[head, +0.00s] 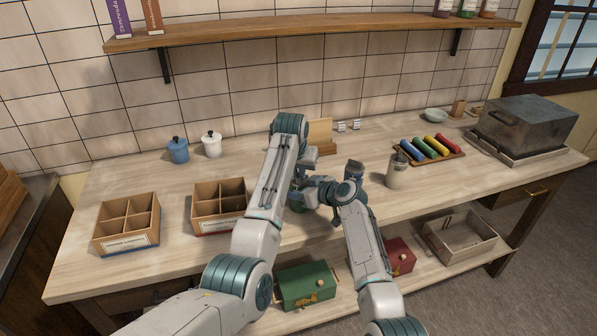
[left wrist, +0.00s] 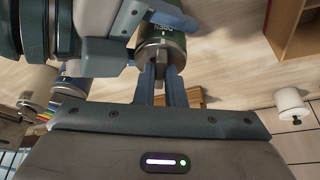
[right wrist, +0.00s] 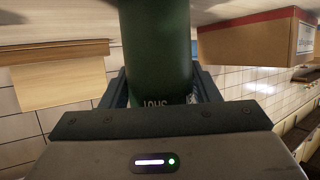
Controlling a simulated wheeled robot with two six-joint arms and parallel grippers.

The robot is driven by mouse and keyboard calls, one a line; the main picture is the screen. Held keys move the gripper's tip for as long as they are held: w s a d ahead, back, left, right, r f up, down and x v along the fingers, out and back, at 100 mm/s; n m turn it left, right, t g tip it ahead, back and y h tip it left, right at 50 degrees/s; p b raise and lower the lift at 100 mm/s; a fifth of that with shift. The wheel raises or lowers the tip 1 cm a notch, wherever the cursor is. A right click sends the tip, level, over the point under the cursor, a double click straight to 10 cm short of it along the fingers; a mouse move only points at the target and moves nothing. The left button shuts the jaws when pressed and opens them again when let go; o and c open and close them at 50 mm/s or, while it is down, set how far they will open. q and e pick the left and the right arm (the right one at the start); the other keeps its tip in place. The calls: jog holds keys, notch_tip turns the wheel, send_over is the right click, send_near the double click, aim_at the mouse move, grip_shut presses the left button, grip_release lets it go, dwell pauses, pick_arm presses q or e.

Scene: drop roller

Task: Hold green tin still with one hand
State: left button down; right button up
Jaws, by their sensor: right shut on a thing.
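The green tin (right wrist: 155,50) stands between the fingers of my right gripper (right wrist: 160,92) in the right wrist view, and the gripper is shut on its side. In the head view the tin (head: 297,204) is mostly hidden by my arms. The left wrist view shows the tin (left wrist: 155,27) from above, with a pale metal top and a grey knob (left wrist: 162,70). My left gripper (left wrist: 164,85) is over that top, its fingers close together on either side of the knob. Whether they press on the knob, I cannot tell.
Two divided boxes (head: 128,243) stand on the left of the worktop, with blue and white jars (head: 178,150) behind. A pale canister (head: 397,172), a tray of coloured rollers (head: 452,158) and a metal box (head: 530,122) are to the right. A shelf (head: 300,35) hangs above.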

pick_arm(q)
jog(key=shift+d+n+y, duration=0.1)
jog(key=shift+n+y, duration=0.5)
jog(key=shift+n, duration=0.9)
jog(key=shift+d+n+y, duration=0.1)
jog(key=shift+n+y, duration=0.5)
jog(key=shift+n, duration=0.9)
jog(key=c, duration=1.8)
grip_release()
jog(key=shift+r, duration=0.1)
notch_tip(320, 180, up, 10)
jog(key=shift+w+f, duration=0.1)
jog(key=shift+o, duration=0.5)
